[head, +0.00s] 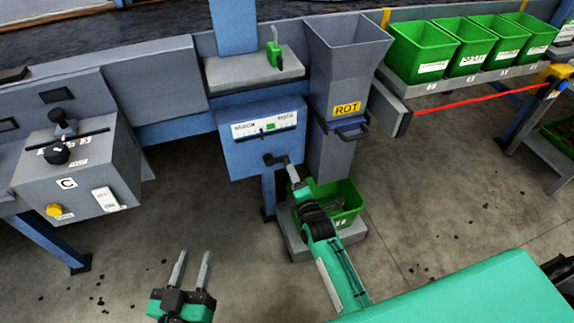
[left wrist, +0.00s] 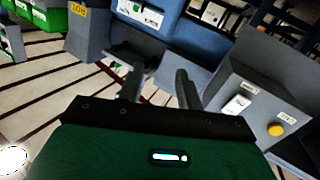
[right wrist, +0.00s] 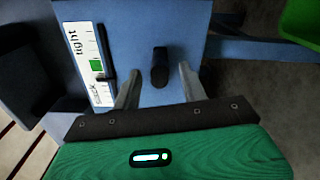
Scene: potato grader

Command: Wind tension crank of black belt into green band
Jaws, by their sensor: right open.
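The blue tension box (head: 235,155) carries a white slack-to-tight scale (head: 264,124) with a green band (head: 271,126). The scale also shows in the right wrist view (right wrist: 85,40), with its green band (right wrist: 96,66) and a dark bar beside it; the pointer's exact reading is unclear. The black crank handle (right wrist: 160,68) sticks out of the box face. My right gripper (right wrist: 158,85) is open, with the handle between its fingers and no clear contact; its fingers also show in the head view (head: 283,164). My left gripper (head: 193,262) is open and empty over the floor.
A grey hopper marked ROT (head: 347,70) stands right of the box, above a green crate (head: 335,203). A grey control box (head: 75,165) with knob, switch and yellow button is at left. Green bins (head: 424,52) line the back right.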

